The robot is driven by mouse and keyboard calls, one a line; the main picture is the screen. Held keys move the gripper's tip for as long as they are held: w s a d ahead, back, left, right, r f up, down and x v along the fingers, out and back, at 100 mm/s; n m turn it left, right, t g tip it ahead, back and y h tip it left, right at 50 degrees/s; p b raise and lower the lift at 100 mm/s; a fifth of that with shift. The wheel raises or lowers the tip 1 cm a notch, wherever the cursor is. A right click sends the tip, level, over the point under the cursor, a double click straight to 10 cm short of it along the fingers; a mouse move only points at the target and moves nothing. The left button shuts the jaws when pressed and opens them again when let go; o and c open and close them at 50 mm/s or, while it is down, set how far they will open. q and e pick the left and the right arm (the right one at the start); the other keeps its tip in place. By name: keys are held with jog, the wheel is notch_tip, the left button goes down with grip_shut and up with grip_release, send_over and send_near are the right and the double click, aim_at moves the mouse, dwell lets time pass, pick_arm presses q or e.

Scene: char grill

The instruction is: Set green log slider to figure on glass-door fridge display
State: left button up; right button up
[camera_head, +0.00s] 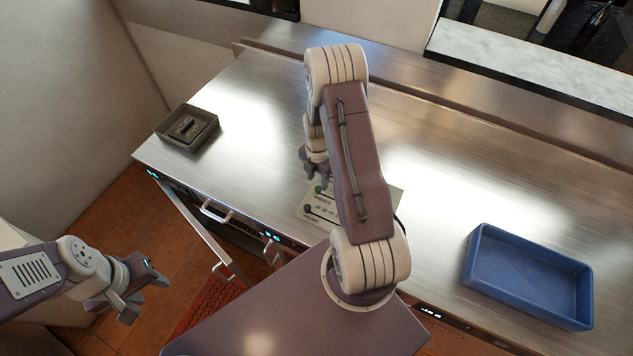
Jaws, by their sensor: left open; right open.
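A pale panel (310,211) with dark markings lies on the steel counter, partly hidden by my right arm. A small green knob (319,189) shows on it, near the fingers of my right gripper (318,178). My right gripper is open and reaches down over the panel's upper left; I cannot tell whether it touches the knob. My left gripper (144,289) is open and empty, over the floor at lower left. Small lit displays (271,238) show on the counter's front edge, but their figures are too small to read.
The steel counter (262,105) is mostly clear. A dark square tray (187,127) with a dark object inside stands at its left end. A blue bin (527,277) stands at right. Below the front edge, a door or drawer (205,240) stands open.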

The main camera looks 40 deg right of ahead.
aim_at(318, 187)
jog(key=f, duration=0.3)
jog(key=d+f+p, duration=0.1)
jog(key=f, duration=0.1)
jog(key=shift+w, duration=0.25)
jog(key=shift+s+a+r, duration=0.1)
jog(key=shift+s+a, duration=0.05)
jog(key=shift+a, duration=0.2)
jog(key=shift+d, duration=0.1)
grip_shut()
dwell(0.6)
